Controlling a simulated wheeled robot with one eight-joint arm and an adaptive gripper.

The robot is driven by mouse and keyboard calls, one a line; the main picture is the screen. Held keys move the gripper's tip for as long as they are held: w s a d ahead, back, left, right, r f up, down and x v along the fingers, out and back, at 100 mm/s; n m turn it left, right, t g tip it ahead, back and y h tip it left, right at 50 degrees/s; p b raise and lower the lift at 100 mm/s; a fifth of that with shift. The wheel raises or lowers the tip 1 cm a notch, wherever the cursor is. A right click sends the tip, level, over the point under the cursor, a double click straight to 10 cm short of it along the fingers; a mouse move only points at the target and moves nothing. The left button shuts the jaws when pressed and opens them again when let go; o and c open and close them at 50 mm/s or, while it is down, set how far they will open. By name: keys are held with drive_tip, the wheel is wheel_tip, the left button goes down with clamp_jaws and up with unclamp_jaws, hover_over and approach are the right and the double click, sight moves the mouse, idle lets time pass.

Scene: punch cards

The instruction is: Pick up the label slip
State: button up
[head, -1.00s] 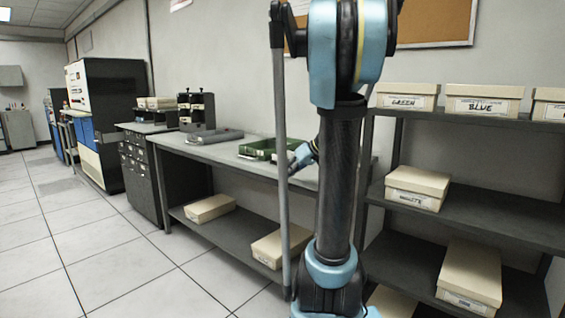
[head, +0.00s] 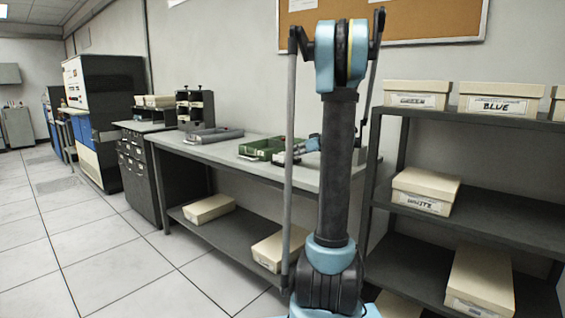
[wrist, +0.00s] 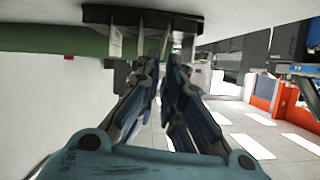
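I cannot single out the label slip for sure. In the wrist view, which looks upside down, a dark holder (wrist: 98,14) at the top has several pale upright pieces (wrist: 115,42) in it. My gripper (wrist: 167,62) points at this holder, and its fingertips overlap the pale pieces in the picture. Its fingers converge toward the tips; whether they are apart or hold something is unclear. In the head view my gripper (head: 288,157) is small, low over the bench beside the green tray (head: 262,148), and partly hidden by my arm.
The grey bench (head: 215,152) also carries a flat grey case (head: 214,135). Boxes marked GREEN (head: 417,94), BLUE (head: 497,99) and WHITE (head: 422,190) stand on the dark shelf unit (head: 500,222) at the right. The tiled floor at the left is clear.

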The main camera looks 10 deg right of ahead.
drive_tip(key=x, duration=0.5)
drive_tip(key=shift+f, duration=0.1)
drive_tip(key=shift+d, duration=0.1)
drive_tip(key=shift+c, duration=0.4)
clamp_jaws()
wheel_tip(320, 180, up, 10)
drive_tip(key=shift+f, duration=0.1)
